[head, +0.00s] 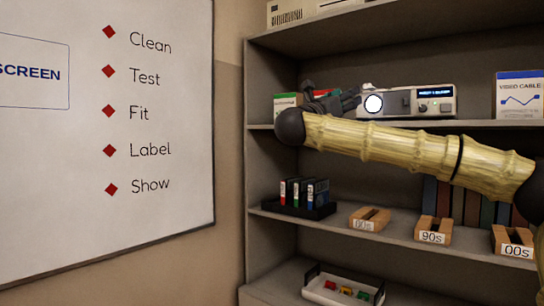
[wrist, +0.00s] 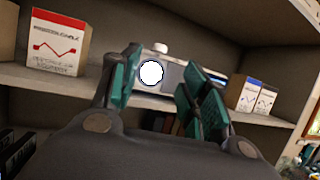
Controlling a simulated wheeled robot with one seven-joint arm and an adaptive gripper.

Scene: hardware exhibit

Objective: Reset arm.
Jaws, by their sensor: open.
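My arm, pale yellow and bamboo-like with dark joints, reaches across the head view from the right in front of the shelves. My gripper (head: 338,101) is at the upper shelf, left of a grey device with a round white light (head: 410,103). In the wrist view my gripper (wrist: 158,92) is open, with its two green-padded fingers apart and nothing held between them. The device with the white light (wrist: 152,73) shows beyond the gap between the fingers. The gripper partly hides green and red boxes behind it.
The upper shelf (head: 478,124) also bears a video cable box (head: 519,95) at the right. The middle shelf holds a black tray of cartridges (head: 304,196) and wooden blocks marked 90s (head: 433,231) and 00s (head: 513,241). A white tray (head: 343,288) sits lower. A whiteboard (head: 60,190) hangs left.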

